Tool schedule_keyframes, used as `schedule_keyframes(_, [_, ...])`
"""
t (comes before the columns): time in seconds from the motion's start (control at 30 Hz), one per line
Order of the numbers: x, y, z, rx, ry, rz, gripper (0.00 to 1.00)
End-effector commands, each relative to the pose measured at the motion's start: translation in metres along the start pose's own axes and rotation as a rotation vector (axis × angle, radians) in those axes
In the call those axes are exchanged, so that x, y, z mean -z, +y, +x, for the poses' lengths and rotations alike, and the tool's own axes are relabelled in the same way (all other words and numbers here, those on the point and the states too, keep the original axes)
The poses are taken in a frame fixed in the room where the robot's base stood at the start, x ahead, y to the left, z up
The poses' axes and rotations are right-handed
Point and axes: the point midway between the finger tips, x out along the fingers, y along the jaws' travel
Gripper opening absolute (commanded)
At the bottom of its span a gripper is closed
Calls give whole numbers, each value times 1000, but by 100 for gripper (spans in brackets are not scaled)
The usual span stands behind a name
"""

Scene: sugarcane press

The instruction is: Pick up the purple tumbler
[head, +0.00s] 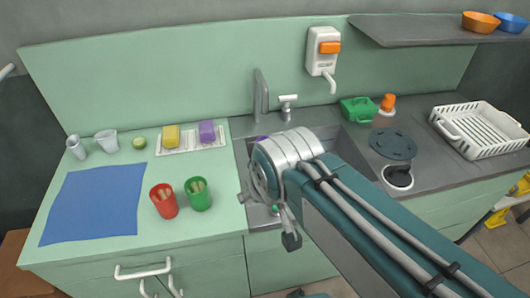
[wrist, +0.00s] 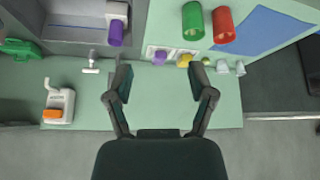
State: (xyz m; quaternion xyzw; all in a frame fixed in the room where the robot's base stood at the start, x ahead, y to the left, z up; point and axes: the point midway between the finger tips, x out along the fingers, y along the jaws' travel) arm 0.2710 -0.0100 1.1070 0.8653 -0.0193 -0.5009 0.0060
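The purple tumbler (wrist: 116,33) shows in the wrist view at the upper left, by the edge of the grey sink. In the head view only a small purple patch (head: 262,138) shows in the sink behind my arm; the rest is hidden. My gripper (wrist: 160,80) is open and empty in the wrist view, its two fingers spread wide. The tumbler lies beyond the left fingertip, apart from it. In the head view my wrist covers much of the sink.
Red (head: 164,201) and green (head: 198,194) cups stand on the left counter beside a blue mat (head: 95,204). Behind them, a white tray (head: 190,146) holds yellow and purple blocks. A faucet (head: 261,95) rises behind the sink (head: 240,150). A white rack (head: 480,130) stands right.

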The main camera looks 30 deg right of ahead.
Motion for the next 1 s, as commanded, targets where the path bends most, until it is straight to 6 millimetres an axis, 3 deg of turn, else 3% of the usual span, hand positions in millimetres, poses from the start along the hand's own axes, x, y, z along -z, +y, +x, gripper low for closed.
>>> schedule_keyframes(0.2, [59,38,39,-110,75,17,100])
schedule_keyframes(0.5, [126,93,104,-204,191,-7,100])
schedule_keyframes(0.8, [167,144,184,-216,297,-54,100])
schedule_keyframes(1.0, [176,173,243,-177,361,-84,100])
